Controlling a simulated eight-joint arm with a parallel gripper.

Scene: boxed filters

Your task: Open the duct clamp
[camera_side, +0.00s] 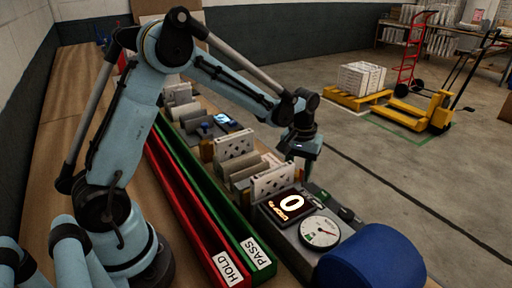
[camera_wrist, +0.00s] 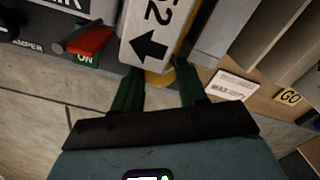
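My gripper (camera_side: 300,160) hangs at the far-right side of the row of boxed equipment in the side view. In the wrist view its two green fingers (camera_wrist: 157,75) stand apart, and I see nothing clasped between them. A white plate (camera_wrist: 150,35) with a black arrow and a "2" lies just beyond the fingertips. A yellow rounded part (camera_wrist: 160,79) shows at its lower end, between the fingers. A red lever (camera_wrist: 90,40) sits left of the fingers, beside a green "ON" label (camera_wrist: 86,60). I cannot tell which part is the duct clamp.
A "GO" tag (camera_wrist: 289,96) and a small printed card (camera_wrist: 232,85) lie right of the fingers. In the side view, a dial gauge (camera_side: 320,232), a lit display (camera_side: 291,203), a blue drum (camera_side: 370,258), a red HOLD channel (camera_side: 195,225) and a green PASS channel (camera_side: 222,212) stand nearby.

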